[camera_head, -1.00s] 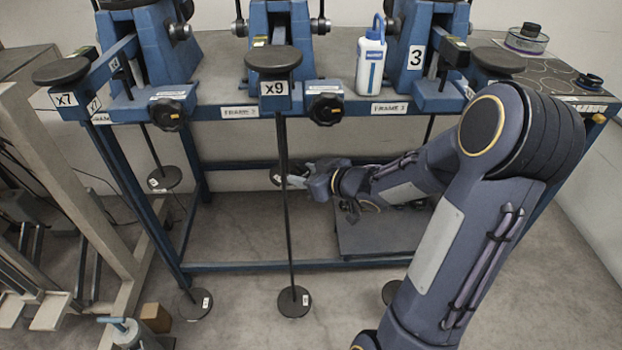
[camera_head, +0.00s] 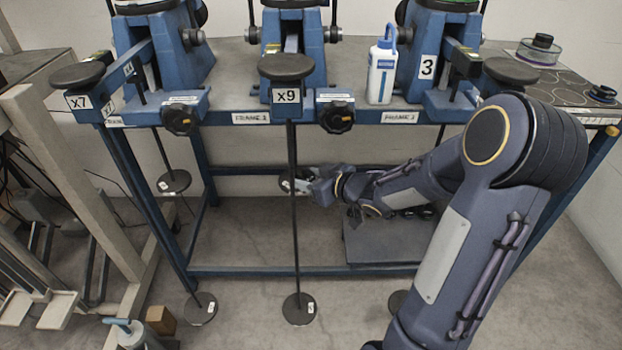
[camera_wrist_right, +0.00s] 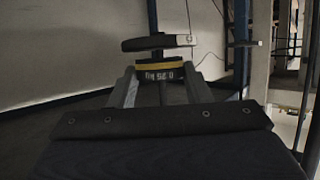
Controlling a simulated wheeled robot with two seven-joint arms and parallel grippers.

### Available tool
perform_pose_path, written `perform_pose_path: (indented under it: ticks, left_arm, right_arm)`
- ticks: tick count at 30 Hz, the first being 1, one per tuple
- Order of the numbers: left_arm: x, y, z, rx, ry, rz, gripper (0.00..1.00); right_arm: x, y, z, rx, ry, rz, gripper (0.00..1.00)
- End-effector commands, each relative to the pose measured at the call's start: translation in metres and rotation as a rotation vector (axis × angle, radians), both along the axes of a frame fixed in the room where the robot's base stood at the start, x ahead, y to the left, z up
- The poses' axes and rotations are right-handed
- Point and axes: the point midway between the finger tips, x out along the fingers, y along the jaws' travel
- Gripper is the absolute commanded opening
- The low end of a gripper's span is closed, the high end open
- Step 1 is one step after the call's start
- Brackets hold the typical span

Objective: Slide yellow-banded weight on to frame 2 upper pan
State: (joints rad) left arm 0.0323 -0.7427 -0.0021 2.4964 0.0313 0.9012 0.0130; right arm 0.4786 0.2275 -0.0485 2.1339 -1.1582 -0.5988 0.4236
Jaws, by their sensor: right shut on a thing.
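In the right wrist view, the yellow-banded weight (camera_wrist_right: 159,72) is between the fingertips of my right gripper (camera_wrist_right: 160,82), which is shut on it. A dark disc with a pale tag (camera_wrist_right: 156,42), likely the frame 2 upper pan, shows just above the weight in that picture; I cannot tell whether they touch. In the head view, my right gripper (camera_head: 310,187) is low under the bench, right beside the upper pan (camera_head: 288,184) of the middle frame. The long rod (camera_head: 293,230) passes in front of that pan. The weight is not clear there. My left gripper is not in view.
The lower pan (camera_head: 299,309) hangs near the floor on the long rod. The left frame's upper pan (camera_head: 174,182) hangs to the left. A blue lower rail (camera_head: 265,271) and a grey plate (camera_head: 385,242) lie below. A white bottle (camera_head: 381,70) stands on the bench.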

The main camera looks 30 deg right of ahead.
Motion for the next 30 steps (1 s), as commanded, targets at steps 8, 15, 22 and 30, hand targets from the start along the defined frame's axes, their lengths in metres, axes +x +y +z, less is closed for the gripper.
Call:
perform_pose_path:
  ticks: [8,15,22,30]
  left_arm:
    - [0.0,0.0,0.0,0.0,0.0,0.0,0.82]
    - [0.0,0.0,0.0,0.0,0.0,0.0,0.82]
    - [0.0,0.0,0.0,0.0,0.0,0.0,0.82]
    - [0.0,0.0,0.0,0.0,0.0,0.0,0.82]
  right_arm:
    - [0.009,0.002,0.001,0.0,-0.002,0.001,0.22]
    - [0.016,0.004,0.001,0.0,-0.002,0.002,0.22]
    - [0.018,0.005,0.001,0.001,-0.002,0.001,0.22]
    - [0.019,0.005,0.001,0.0,-0.002,0.001,0.22]
